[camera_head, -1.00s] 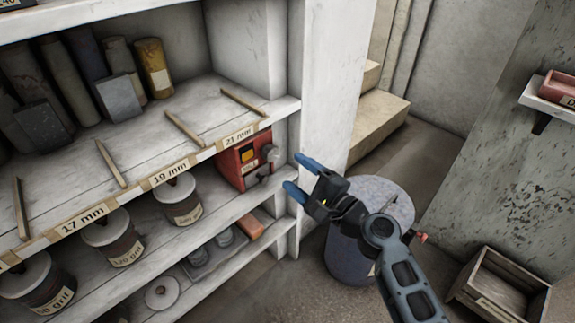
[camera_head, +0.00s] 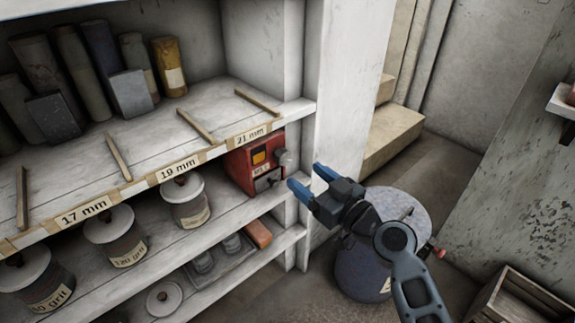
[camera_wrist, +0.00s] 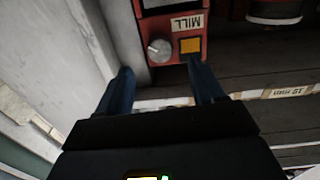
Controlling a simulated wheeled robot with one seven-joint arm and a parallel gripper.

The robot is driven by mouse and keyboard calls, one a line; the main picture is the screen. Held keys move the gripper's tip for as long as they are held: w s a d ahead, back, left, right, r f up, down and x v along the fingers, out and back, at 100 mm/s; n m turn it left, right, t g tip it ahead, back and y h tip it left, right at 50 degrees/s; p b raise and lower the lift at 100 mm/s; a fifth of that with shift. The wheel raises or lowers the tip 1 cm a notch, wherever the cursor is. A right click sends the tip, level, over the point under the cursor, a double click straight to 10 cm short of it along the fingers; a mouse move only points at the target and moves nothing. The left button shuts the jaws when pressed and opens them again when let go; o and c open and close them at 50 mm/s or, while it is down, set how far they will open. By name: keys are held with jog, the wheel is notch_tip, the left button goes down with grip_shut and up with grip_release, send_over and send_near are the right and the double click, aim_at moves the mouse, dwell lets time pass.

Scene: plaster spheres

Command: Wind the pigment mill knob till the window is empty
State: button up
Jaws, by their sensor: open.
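The red pigment mill (camera_head: 241,170) stands on the middle shelf at its right end, against the white upright. Its small window (camera_head: 259,156) shows orange, and a grey knob (camera_head: 281,158) sits beside it on the front face. In the wrist view the mill appears upside down, with the grey knob (camera_wrist: 159,50) left of the orange window (camera_wrist: 190,46) and a "MILL" label (camera_wrist: 187,23). My gripper (camera_head: 308,178) is open and empty, just right of the mill and short of its front. In the wrist view its two blue fingers (camera_wrist: 162,85) point toward the mill, apart from the knob.
The white shelf upright (camera_head: 335,90) stands close beside my fingers. Lidded jars (camera_head: 185,202) stand left of the mill on the same shelf. A blue-grey drum (camera_head: 365,270) stands below my arm. A wooden crate (camera_head: 515,300) lies on the floor at right.

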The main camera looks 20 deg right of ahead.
aim_at(286, 161)
jog(key=shift+n, duration=0.9)
jog(key=shift+x, duration=3.9)
jog(key=shift+c, duration=0.4)
jog(key=shift+d, duration=0.1)
jog(key=c, duration=1)
jog(key=shift+m, duration=0.4)
